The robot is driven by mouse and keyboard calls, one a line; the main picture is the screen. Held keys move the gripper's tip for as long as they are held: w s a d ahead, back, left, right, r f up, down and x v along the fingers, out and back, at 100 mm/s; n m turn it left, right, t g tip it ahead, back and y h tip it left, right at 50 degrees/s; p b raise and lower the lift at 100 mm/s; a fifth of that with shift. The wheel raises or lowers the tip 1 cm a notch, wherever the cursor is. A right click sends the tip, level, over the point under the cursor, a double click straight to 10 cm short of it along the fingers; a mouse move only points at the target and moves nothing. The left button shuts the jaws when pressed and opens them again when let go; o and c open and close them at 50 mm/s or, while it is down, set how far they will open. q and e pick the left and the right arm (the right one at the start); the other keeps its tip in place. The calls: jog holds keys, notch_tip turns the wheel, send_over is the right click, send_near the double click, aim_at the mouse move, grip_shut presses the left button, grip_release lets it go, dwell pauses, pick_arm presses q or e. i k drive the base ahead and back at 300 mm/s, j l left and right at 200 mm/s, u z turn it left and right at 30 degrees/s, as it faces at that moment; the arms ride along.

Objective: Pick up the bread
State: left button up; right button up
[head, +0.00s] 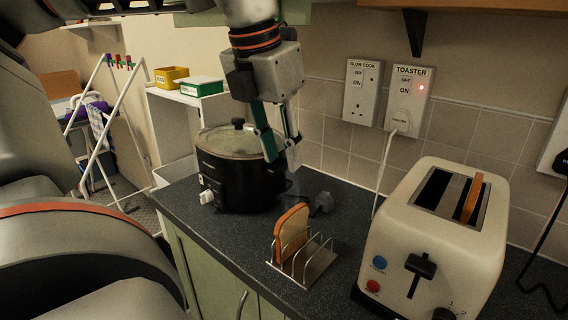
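A slice of bread (291,233) stands upright in a wire toast rack (318,266) on the dark worktop. A second slice of bread (471,199) sticks up from a slot of the cream toaster (437,226). My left gripper (281,162) points down in front of the slow cooker, above and behind the racked slice. Its two fingers are apart with nothing visible between them. It is not touching either slice. My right gripper is not in view.
A black slow cooker (240,177) with a glass lid stands behind the rack, close to my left gripper. Wall sockets (408,100) and a white cable (384,170) are behind the toaster. A grey plug (322,203) lies on the worktop (345,225).

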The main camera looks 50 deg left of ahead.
aim_at(474, 191)
jog(key=k, duration=1)
